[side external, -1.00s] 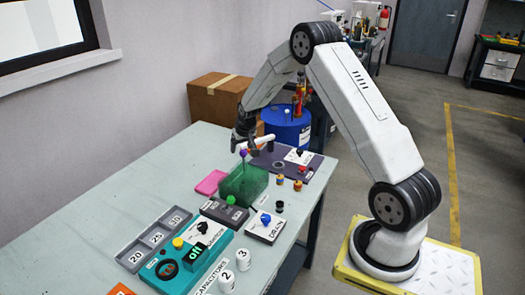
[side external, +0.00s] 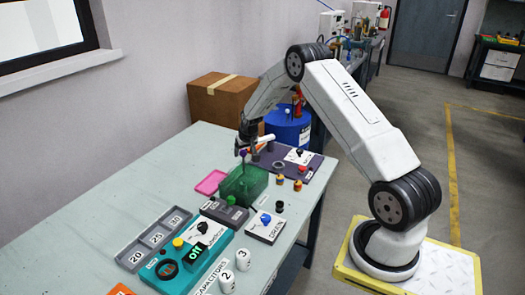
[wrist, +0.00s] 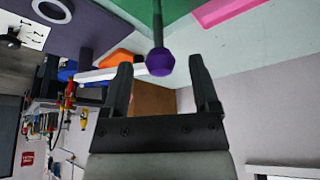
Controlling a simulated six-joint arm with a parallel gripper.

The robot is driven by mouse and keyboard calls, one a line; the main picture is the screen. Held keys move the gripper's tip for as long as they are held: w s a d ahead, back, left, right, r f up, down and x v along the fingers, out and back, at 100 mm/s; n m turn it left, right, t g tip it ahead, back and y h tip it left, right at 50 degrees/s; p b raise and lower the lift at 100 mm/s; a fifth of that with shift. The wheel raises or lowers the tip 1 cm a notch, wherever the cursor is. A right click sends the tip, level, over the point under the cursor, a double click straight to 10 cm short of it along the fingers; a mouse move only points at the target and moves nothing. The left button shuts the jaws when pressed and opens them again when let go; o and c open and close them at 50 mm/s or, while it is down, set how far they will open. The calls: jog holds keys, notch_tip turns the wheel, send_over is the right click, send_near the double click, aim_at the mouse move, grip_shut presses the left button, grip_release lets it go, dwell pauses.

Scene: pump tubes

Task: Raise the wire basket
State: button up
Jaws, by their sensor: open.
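A green tank (side external: 243,187) stands on the bench in the side view. A thin dark rod (wrist: 157,25) rises out of it and ends in a purple knob (wrist: 160,62). The wire basket itself cannot be made out inside the tank. My gripper (side external: 241,151) is over the tank at the top of the rod. In the wrist view my gripper (wrist: 160,68) is open, with the knob at the gap between its two fingertips and clear space showing on both sides.
A pink lid-like piece (side external: 210,182) lies left of the tank. A purple mat (side external: 312,165) with small parts is behind it to the right. A drain box (side external: 265,227) and a teal control box (side external: 195,260) stand in front. The bench's left side is clear.

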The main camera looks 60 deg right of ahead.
jog(key=shift+x, duration=2.2)
grip_shut()
